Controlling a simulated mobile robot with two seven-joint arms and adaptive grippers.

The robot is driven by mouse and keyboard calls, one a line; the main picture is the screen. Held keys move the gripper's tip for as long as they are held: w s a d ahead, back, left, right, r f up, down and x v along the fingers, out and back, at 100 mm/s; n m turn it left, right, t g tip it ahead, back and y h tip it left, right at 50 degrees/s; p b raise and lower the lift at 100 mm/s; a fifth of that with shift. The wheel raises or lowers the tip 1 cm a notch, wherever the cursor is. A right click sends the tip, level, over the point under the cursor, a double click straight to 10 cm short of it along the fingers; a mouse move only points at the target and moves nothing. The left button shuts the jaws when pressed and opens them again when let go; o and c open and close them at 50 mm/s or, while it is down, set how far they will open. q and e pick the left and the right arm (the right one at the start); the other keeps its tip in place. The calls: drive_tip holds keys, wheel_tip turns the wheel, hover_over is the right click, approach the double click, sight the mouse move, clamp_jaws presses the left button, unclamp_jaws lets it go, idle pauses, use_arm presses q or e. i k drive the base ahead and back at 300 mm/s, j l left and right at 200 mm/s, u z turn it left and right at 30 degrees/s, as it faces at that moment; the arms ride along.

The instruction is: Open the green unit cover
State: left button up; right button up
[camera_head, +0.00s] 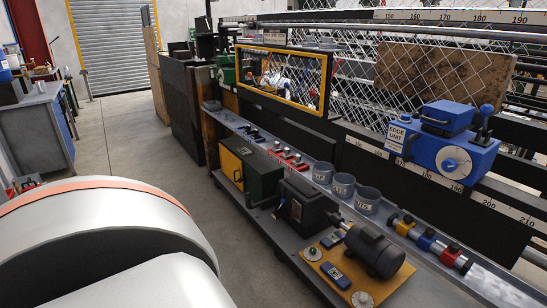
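A dark green box with a yellow front panel (232,169) sits on the lower shelf of the long machine, left of a black block; its top looks closed. A smaller green unit (226,68) stands farther back, at the left end of the yellow-framed window; its details are too small to read. I cannot tell which of the two bears the cover. Neither of my grippers is in view. A large white rounded part with an orange band, likely mine, fills the lower left.
A blue edge unit (443,142) is mounted on the rail at the right. Grey cups (343,186) and a dark motor (373,249) on a yellow plate line the bench. Chain-link mesh rises behind. The aisle floor (128,130) is clear; a grey workbench (38,125) stands left.

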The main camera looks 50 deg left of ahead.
sight(220, 59)
drive_tip(key=j+u, duration=0.15)
drive_tip(key=j, duration=0.3)
drive_tip(key=j+u, duration=0.15)
drive_tip(key=j, duration=0.3)
drive_tip(key=i+j+u, duration=0.15)
drive_tip(key=j, duration=0.25)
drive_tip(key=j+u, duration=0.15)
drive_tip(key=j, duration=0.3)
drive_tip(key=i+j+u, duration=0.15)
drive_tip(key=j, duration=0.25)
drive_tip(key=j+u, duration=0.15)
drive_tip(key=j, duration=0.3)
drive_tip(key=i, duration=0.05)
